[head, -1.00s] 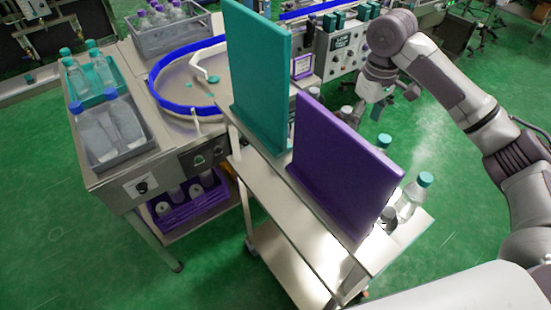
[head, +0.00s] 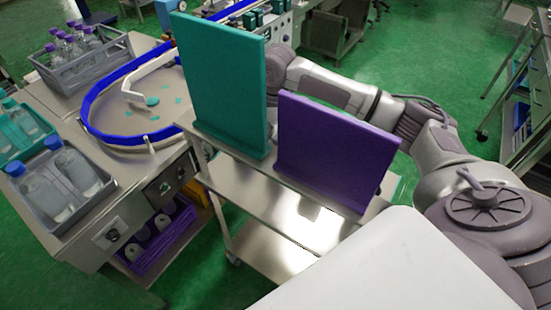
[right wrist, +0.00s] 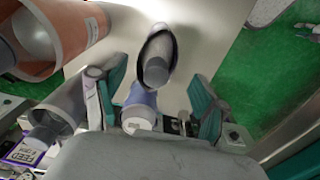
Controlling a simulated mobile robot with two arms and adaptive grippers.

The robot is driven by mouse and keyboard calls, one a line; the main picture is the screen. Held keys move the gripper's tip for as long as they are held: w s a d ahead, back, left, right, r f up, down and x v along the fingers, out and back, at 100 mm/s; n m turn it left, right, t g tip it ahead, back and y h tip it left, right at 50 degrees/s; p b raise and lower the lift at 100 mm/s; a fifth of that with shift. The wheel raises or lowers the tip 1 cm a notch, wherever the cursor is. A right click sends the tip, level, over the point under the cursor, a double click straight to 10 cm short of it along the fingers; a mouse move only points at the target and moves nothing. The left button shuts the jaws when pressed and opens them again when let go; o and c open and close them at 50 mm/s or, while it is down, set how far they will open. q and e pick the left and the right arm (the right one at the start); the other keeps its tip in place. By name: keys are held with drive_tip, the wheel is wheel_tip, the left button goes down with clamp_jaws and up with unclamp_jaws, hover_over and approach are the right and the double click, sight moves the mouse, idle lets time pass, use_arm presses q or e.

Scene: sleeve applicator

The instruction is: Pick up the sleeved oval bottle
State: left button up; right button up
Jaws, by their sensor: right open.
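In the right wrist view several bottle-like objects stand on a pale surface. A grey one with a dark rim (right wrist: 157,60) lies ahead between my right gripper's fingers. A blue-violet one with a white round end (right wrist: 140,110) is nearer, close to the left finger. I cannot tell which is the sleeved oval bottle. My right gripper (right wrist: 157,84) is open, its teal-padded fingers apart. In the head view my right arm reaches behind the teal panel (head: 222,90) and purple panel (head: 335,150), which hide its gripper and these bottles. My left gripper is not in view.
In the right wrist view a large orange cylinder (right wrist: 75,30) and a grey one (right wrist: 65,105) stand left of the gripper. In the head view the upright panels stand on a metal cart (head: 245,190). A round feed table (head: 130,112) and bottle crates are at left.

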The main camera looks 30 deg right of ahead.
drive_tip(key=f, duration=0.3)
drive_tip(key=f+p, duration=0.1)
drive_tip(key=shift+d+f, duration=0.2)
drive_tip(key=shift+d, duration=0.05)
drive_tip(key=shift+w+a+f, duration=0.1)
drive_tip(key=shift+f, duration=0.3)
drive_tip(key=shift+c, duration=0.2)
clamp_jaws()
